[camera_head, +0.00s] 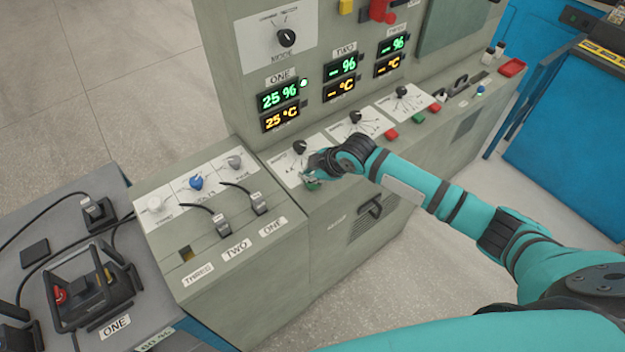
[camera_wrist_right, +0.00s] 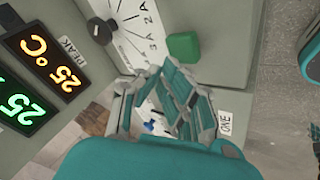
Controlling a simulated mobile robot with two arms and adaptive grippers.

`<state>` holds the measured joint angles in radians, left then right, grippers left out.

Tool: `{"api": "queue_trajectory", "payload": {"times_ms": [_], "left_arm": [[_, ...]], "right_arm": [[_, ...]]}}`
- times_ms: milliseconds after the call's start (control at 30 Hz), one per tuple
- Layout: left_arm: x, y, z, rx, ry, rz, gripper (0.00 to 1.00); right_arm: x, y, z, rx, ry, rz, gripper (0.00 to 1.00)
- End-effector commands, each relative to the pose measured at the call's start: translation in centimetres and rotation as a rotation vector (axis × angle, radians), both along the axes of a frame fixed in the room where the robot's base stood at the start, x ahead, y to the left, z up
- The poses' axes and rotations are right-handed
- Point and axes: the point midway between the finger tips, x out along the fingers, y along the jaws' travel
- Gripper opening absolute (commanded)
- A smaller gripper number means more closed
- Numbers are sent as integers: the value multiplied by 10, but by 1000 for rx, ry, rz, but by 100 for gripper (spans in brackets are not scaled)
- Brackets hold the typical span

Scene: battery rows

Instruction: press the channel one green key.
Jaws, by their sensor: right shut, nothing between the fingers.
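The channel one green key (camera_wrist_right: 184,46) is a raised green block beside the channel one dial (camera_wrist_right: 101,31) in the right wrist view. In the head view the green key (camera_head: 313,185) shows only partly, just below my right gripper (camera_head: 312,170). My right gripper (camera_wrist_right: 168,88) is shut and empty, with its fingers close to the key. I cannot tell whether they touch it. My left gripper is not in view.
The channel two dial (camera_head: 354,118), the channel three dial (camera_head: 401,91), red keys (camera_head: 391,134) and another green key (camera_head: 418,116) lie along the same sloped panel. A lower console with plugs (camera_head: 222,226) stands left. A battery (camera_head: 88,285) labelled ONE sits on the bench.

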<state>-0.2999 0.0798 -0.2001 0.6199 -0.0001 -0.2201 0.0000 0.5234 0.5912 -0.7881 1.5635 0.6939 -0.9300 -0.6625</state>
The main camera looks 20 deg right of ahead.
Motion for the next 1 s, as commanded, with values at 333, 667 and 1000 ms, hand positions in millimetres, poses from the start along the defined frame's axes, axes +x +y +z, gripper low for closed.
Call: {"api": "queue_trajectory", "payload": {"times_ms": [333,667,1000], "left_arm": [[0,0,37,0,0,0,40],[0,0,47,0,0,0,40],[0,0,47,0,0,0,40]], "right_arm": [[0,0,38,0,-1,0,0],[0,0,48,0,0,0,0],[0,0,48,0,0,0,0]]}}
